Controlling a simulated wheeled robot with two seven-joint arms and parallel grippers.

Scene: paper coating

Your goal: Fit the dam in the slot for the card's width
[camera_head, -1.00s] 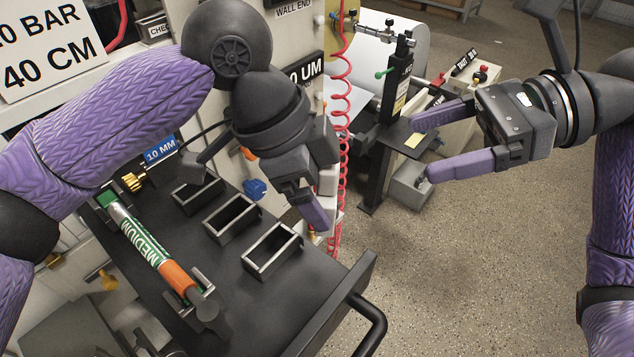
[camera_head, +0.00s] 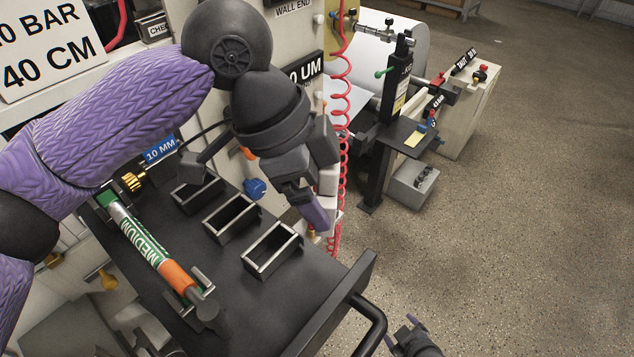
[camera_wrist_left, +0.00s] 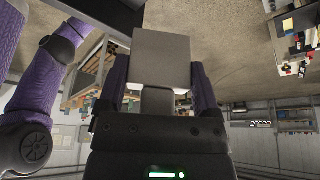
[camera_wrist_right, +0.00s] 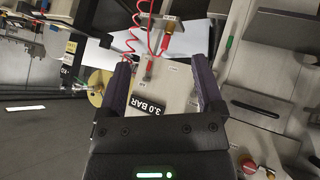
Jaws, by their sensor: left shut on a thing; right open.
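My left gripper (camera_head: 318,205) is shut on a grey square-faced block, likely the dam (camera_wrist_left: 162,60), held between its fingers in the left wrist view. In the head view it is in the air beyond the black tray, beside the red coiled hose; the block is largely hidden there. The card (camera_head: 45,50) at upper left reads "40 CM" below a partly cut-off BAR line. My right gripper (camera_head: 402,332) shows only at the bottom edge; in the right wrist view (camera_wrist_right: 162,78) it is open and empty. I cannot make out the dam's slots.
A black tray (camera_head: 335,290) carries three empty metal-rimmed holders (camera_head: 270,249) and a roller marked MEDIUM (camera_head: 150,245). A red coiled hose (camera_head: 345,110) hangs close to my left gripper. A machine with a white roll (camera_head: 405,50) stands behind. The floor at right is clear.

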